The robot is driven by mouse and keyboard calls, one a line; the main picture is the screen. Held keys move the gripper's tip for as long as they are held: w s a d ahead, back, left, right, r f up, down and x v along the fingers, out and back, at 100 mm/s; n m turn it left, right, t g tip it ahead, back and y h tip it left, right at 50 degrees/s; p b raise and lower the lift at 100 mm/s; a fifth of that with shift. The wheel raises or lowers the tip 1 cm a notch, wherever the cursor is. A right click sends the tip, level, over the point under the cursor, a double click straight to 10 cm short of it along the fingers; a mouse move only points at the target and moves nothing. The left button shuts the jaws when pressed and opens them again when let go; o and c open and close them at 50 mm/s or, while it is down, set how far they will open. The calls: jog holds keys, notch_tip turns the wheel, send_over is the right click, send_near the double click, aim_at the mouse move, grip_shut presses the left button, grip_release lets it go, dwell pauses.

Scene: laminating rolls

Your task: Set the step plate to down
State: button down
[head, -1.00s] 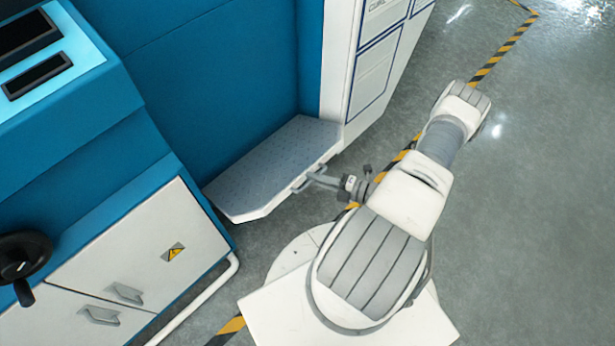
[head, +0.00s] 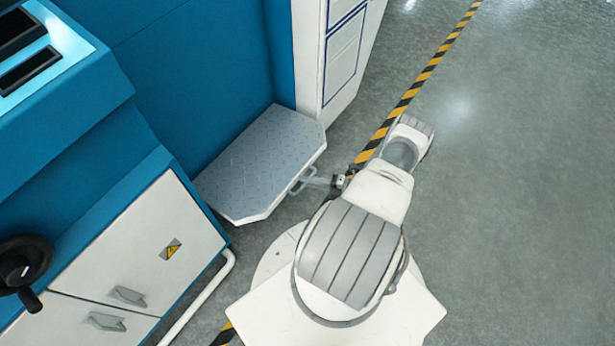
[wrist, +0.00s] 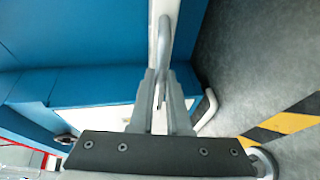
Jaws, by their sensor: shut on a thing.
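The step plate (head: 255,165) is a grey textured plate with a white edge. In the head view it stands out from the blue machine wall, low down; I cannot tell its exact tilt. A small grey handle (head: 299,186) sits on its outer edge. My gripper (head: 318,182) reaches the handle from the right and is partly hidden by my arm. In the wrist view my gripper (wrist: 160,78) is shut on the handle bar (wrist: 165,38), and the plate's white edge (wrist: 154,25) shows almost edge-on behind it.
A white cabinet (head: 345,50) stands just beyond the plate. White drawers (head: 140,245) and a black handwheel (head: 22,265) are at the left, with a white pipe (head: 205,295) near the floor. Open grey floor (head: 520,200) with a striped line lies to the right.

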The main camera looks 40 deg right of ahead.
jog(key=shift+s+f, duration=0.2)
jog(key=shift+f, duration=1.5)
jog(key=c, duration=0.9)
grip_release()
jog(key=v, duration=1.7)
jog(key=shift+s+d+r, duration=0.1)
jog(key=shift+s+r, duration=0.05)
jog(key=shift+s, duration=0.05)
